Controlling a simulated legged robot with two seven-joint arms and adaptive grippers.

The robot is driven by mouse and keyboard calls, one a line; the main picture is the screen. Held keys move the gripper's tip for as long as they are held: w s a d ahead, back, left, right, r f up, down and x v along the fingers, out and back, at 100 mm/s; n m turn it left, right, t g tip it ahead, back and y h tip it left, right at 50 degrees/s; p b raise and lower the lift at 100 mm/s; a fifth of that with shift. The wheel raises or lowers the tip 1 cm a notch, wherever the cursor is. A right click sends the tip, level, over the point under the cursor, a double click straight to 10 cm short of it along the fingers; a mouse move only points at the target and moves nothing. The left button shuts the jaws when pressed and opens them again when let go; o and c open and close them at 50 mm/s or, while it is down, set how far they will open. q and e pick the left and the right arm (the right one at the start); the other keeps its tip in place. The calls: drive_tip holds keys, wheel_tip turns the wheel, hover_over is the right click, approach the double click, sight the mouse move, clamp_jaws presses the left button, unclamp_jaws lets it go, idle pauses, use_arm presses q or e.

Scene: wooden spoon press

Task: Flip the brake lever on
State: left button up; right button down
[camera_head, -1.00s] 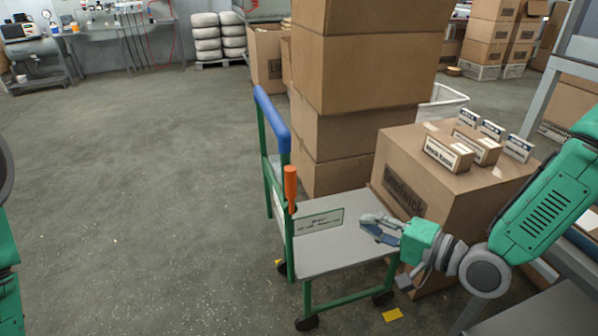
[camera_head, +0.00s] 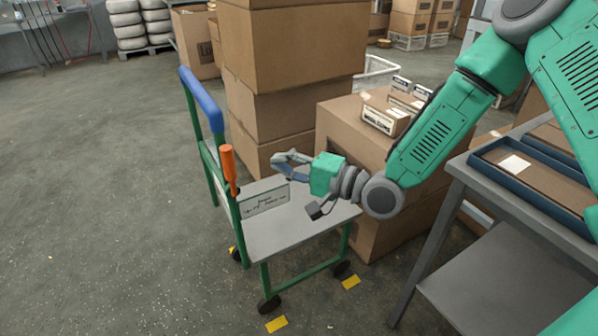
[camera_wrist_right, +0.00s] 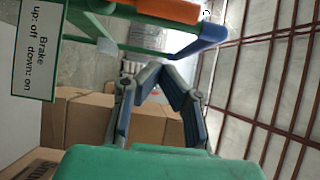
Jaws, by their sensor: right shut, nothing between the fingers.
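The orange brake lever (camera_head: 229,170) stands upright on the post of a green cart with a grey deck (camera_head: 290,226). It also shows at the top of the right wrist view (camera_wrist_right: 172,10). A white sign (camera_head: 265,201) hangs beside it. In the right wrist view the sign (camera_wrist_right: 38,50) reads "Brake, up: off, down: on". My right gripper (camera_head: 278,160) is shut and empty, above the deck and to the right of the lever, apart from it. In the wrist view its fingertips (camera_wrist_right: 157,70) meet. My left gripper is not in view.
The cart's blue handle (camera_head: 202,99) rises behind the lever. Stacked cardboard boxes (camera_head: 290,50) stand behind the cart, with a large box (camera_head: 345,120) to its right. A grey table (camera_head: 470,210) stands at the right. The floor at left is clear.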

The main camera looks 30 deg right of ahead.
sight(230, 173)
drive_tip(key=w+a+b, duration=0.1)
drive_tip(key=w+a, duration=0.2)
drive_tip(key=a, duration=0.3)
drive_tip(key=shift+w+b, duration=0.2)
drive_tip(key=shift+b, duration=0.15)
drive_tip(key=shift+a+r, duration=0.1)
